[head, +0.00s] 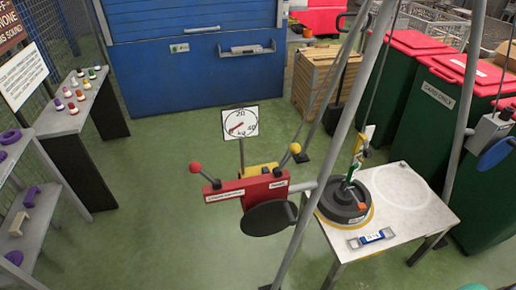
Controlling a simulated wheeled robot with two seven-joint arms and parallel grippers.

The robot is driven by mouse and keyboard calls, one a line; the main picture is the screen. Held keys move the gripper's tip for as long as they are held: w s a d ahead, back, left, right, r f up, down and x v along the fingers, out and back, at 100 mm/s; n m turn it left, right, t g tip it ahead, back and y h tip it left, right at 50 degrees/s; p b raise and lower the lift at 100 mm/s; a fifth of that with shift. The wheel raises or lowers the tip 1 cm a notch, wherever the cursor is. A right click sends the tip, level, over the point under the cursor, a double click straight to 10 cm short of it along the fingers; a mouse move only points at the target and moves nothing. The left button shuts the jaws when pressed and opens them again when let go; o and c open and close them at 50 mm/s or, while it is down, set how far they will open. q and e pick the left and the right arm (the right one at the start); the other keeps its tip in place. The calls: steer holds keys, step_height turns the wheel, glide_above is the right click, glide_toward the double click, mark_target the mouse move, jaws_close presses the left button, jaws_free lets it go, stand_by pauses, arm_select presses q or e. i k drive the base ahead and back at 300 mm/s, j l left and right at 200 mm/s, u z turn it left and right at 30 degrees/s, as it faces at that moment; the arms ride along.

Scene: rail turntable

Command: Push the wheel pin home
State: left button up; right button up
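I cannot single out a wheel pin in the head view. A red box (246,190) stands in the middle, with a red-knobbed lever (196,168) on its left and a yellow-knobbed lever (294,149) on its right. A flat black disc (268,218) is at its front. A dial gauge (240,122) rises behind it. A black round stack (344,203) with an orange part sits on a pale table (400,197) at the right. A green and yellow upright piece (354,165) stands over the stack. Neither of my grippers is in view.
Grey frame poles (334,140) cross in front of the pale table. A small level-like bar (372,238) lies on it. Coloured pegs (79,88) stand on a left bench. Blue cabinet (190,60), wooden crate (322,80) and green bins (450,110) stand behind. Green floor is clear left of centre.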

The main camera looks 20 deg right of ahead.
mark_target(360, 207)
steer(key=z, duration=1.3)
